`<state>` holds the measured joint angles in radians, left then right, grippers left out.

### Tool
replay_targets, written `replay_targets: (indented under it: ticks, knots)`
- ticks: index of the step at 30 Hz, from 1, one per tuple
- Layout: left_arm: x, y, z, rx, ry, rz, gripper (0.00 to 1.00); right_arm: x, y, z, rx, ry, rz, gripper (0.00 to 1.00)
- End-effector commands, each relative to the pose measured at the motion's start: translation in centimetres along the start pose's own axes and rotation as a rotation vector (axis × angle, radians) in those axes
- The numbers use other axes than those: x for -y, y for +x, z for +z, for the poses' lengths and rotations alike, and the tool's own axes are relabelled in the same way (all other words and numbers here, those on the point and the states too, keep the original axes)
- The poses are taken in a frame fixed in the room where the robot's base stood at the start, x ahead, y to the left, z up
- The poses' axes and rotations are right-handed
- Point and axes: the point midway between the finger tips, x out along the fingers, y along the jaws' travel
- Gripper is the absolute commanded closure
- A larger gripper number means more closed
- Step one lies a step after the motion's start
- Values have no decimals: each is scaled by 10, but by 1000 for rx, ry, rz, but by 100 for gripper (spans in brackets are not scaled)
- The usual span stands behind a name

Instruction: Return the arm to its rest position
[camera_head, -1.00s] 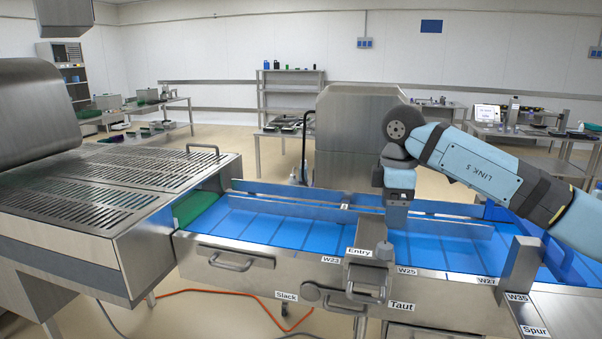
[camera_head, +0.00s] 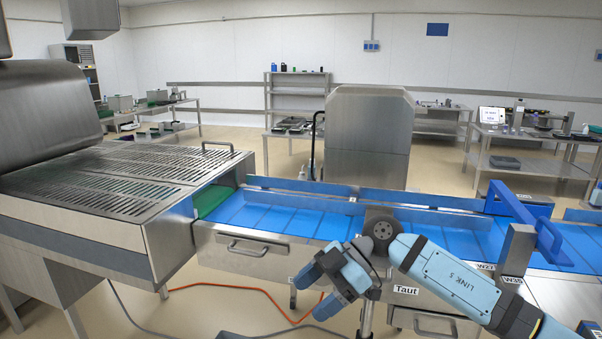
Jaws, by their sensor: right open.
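My right arm comes in from the right edge, its blue link marked "LINK 5" crossing in front of the conveyor's steel front. My right gripper (camera_head: 316,290) hangs at the lower middle of the view, in front of the steel frame and clear of the blue belt. It is open, with nothing seen between its fingers. The arm hides the entry lever and some labels on the frame; the "Taut" label (camera_head: 406,290) still shows below the wrist. My left gripper is not in view.
The blue conveyor belt (camera_head: 270,215) runs behind my arm, with a blue bridge-like frame (camera_head: 525,220) across it on the right. A slatted steel machine (camera_head: 110,170) stands at left. An orange cable (camera_head: 250,291) lies on the floor below. A steel cabinet (camera_head: 368,135) stands behind.

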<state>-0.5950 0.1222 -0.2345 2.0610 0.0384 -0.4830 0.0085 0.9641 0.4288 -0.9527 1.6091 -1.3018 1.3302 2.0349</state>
Motion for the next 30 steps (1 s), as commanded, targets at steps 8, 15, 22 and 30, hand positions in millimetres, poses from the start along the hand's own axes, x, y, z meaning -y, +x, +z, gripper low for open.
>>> replay_targets:
  ticks: [8, 15, 22, 30]
  knots:
    - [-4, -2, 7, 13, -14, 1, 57, 26, 54, -26, -615, -138, 313, 29]
    - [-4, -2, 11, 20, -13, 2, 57, 42, 47, 8, -889, -10, 849, 29]
    - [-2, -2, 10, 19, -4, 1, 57, 85, 46, 105, -771, 330, 1329, 29]
    - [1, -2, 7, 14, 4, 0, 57, 191, 82, 220, -349, 784, 1521, 29]
